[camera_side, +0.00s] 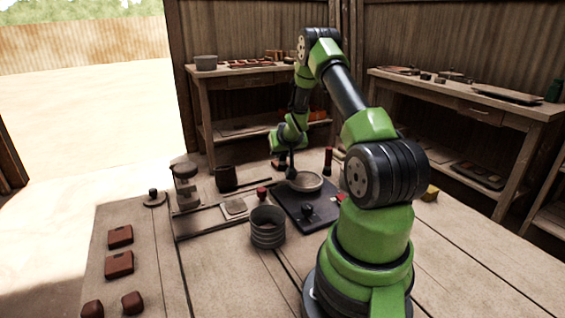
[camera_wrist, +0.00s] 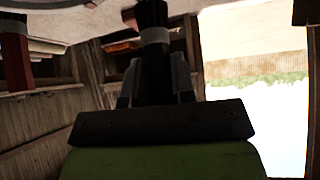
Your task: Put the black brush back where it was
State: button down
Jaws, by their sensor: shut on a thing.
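My gripper (camera_wrist: 154,88) is shut on the black brush (camera_wrist: 153,68) in the wrist view. The brush has a dark handle, a pale metal band and black bristles that run off the top edge. In the side view, the dark brush (camera_side: 291,169) hangs roughly upright below my gripper, by the left rim of a pale round dish (camera_side: 308,181). I cannot tell whether its tip touches anything. A red and black upright piece (camera_side: 328,161) stands behind the dish; a dark red upright shape (camera_wrist: 16,52) shows at the left of the wrist view.
A black plate (camera_side: 325,213) with a dark knob lies before the dish. Close by are a ribbed grey pot (camera_side: 267,229), a dark cup (camera_side: 226,178) and a press (camera_side: 186,186). Red-brown tiles (camera_side: 119,264) lie at the front left. The bench's right front is mostly clear.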

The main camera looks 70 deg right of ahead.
aim_at(284, 158)
jog(key=shift+f, duration=1.6)
jog(key=shift+f, duration=0.1)
jog(key=c, duration=1)
grip_release()
jog(key=shift+o, duration=0.2)
